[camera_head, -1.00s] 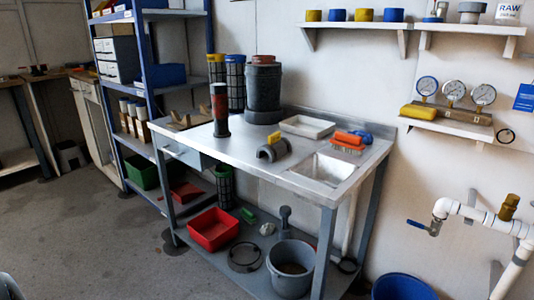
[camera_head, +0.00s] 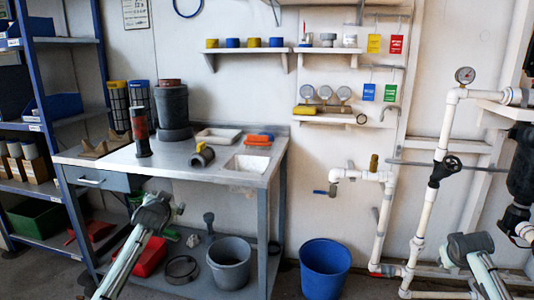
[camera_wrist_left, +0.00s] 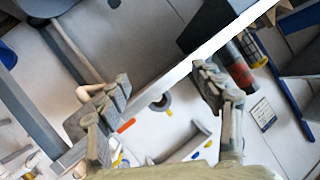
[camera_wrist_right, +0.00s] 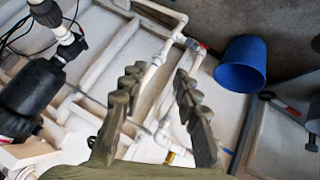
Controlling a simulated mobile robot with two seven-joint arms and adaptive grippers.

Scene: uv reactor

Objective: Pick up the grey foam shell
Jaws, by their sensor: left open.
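The grey foam shell (camera_head: 202,156) is a short grey half-pipe with a yellow mark, lying on the steel bench top (camera_head: 195,177) left of the sink. In the left wrist view a small grey curved piece with yellow (camera_wrist_left: 161,103), apparently the shell, shows between the fingers, at a distance. My left gripper (camera_head: 160,207) is in front of the bench, below the top's front edge, apart from the shell; its fingers (camera_wrist_left: 158,85) are spread and empty. My right gripper (camera_head: 470,246) is far right near the white pipes; its fingers (camera_wrist_right: 157,75) are apart and empty.
On the bench stand a dark red-banded cylinder (camera_head: 139,128), a large dark grey canister (camera_head: 173,108), a white tray (camera_head: 218,136) and an orange brush (camera_head: 258,139). A blue bucket (camera_head: 325,270) stands on the floor. White pipework (camera_head: 425,200) is near my right arm.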

